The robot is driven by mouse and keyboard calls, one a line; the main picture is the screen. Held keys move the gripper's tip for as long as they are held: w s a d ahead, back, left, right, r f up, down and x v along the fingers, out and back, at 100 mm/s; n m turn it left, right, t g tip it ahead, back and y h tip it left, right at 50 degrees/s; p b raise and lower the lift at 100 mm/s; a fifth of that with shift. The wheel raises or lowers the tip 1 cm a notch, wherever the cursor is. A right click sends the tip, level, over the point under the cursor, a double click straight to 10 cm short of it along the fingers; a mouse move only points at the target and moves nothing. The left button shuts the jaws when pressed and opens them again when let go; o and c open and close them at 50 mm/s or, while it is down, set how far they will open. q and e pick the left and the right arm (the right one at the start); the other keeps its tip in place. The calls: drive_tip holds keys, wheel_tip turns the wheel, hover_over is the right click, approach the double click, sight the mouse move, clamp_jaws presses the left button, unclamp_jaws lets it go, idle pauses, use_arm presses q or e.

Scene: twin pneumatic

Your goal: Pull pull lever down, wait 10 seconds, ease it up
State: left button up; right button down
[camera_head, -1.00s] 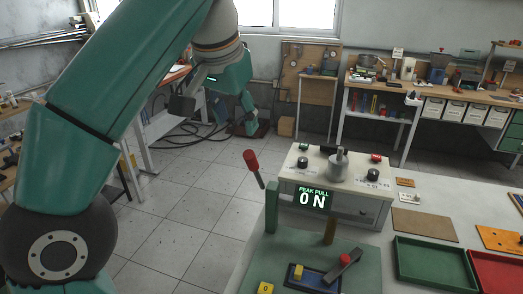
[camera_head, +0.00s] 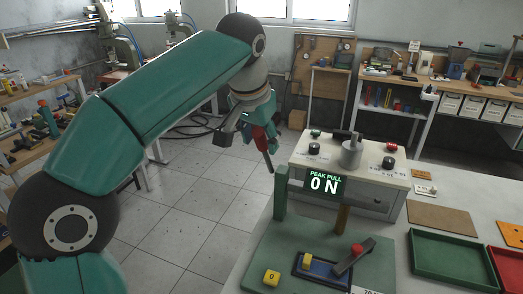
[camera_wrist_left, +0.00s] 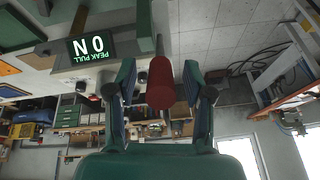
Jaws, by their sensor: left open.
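The pull lever has a red grip (camera_head: 261,139) on a thin dark rod that leans up and left from the green post (camera_head: 280,194) of the test stand. My left gripper (camera_head: 252,122) is at the red grip in the head view and partly covers its upper end. In the left wrist view the red grip (camera_wrist_left: 161,84) stands between the two open fingers, with gaps visible beside it. The display (camera_head: 325,183) reads PEAK PULL 0 N. My right gripper is not in view.
A grey control box (camera_head: 351,173) with knobs stands behind the green base plate (camera_head: 240,278). A yellow block marked 0 (camera_head: 271,278) and a small red-knobbed lever (camera_head: 354,256) sit on the plate. Green (camera_head: 415,268) and red trays lie to the right.

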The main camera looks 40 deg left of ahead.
sight(265, 154)
use_arm(q)
drive_tip(key=shift+x, duration=1.2)
clamp_jaws()
